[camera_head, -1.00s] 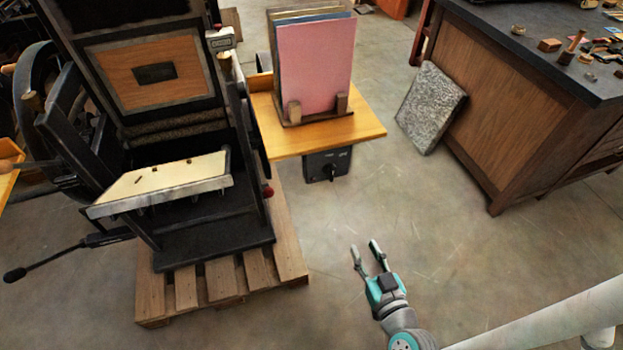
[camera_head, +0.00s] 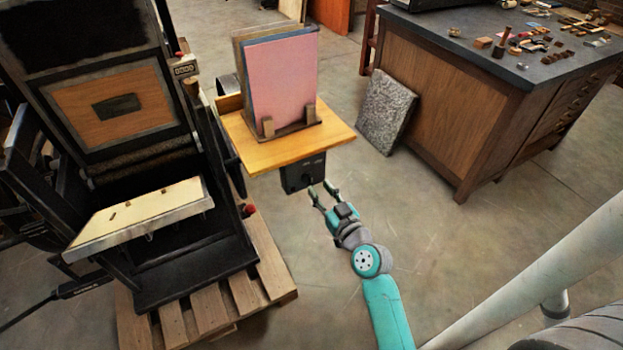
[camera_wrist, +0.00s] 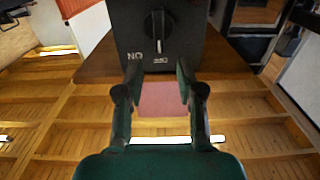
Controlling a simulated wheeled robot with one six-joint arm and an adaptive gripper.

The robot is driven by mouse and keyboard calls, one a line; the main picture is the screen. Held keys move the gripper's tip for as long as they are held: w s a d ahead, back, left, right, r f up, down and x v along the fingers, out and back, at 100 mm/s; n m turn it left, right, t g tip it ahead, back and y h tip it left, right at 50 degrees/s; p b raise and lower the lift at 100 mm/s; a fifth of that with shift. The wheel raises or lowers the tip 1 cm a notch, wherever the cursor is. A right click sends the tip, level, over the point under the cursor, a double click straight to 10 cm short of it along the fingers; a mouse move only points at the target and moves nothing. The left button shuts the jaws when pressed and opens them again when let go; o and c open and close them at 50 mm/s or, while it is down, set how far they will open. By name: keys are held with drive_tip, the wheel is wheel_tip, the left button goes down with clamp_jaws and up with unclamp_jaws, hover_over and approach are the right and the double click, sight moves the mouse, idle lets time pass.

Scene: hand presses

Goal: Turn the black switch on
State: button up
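The black switch is a dark box (camera_head: 302,172) hanging under the wooden shelf's front edge in the head view. In the wrist view its round black knob (camera_wrist: 158,28) has a light pointer line, with white lettering on the box face, "ON" at the lower left and another label below the knob. The picture there appears upside down. My gripper (camera_head: 321,190) is just in front of the box's lower part. In the wrist view its two fingers (camera_wrist: 157,80) are apart with nothing between them, near the knob; I cannot see contact.
The wooden shelf (camera_head: 330,135) above the box holds upright boards, the front one pink (camera_head: 283,85). A black press (camera_head: 190,270) on a wooden pallet (camera_head: 262,275) stands to the left. A grey slab (camera_head: 385,112) leans on a dark-topped cabinet (camera_head: 440,110) at right. Floor between is clear.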

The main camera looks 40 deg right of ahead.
sight(312, 178)
drive_tip(key=shift+x, duration=2.7)
clamp_jaws()
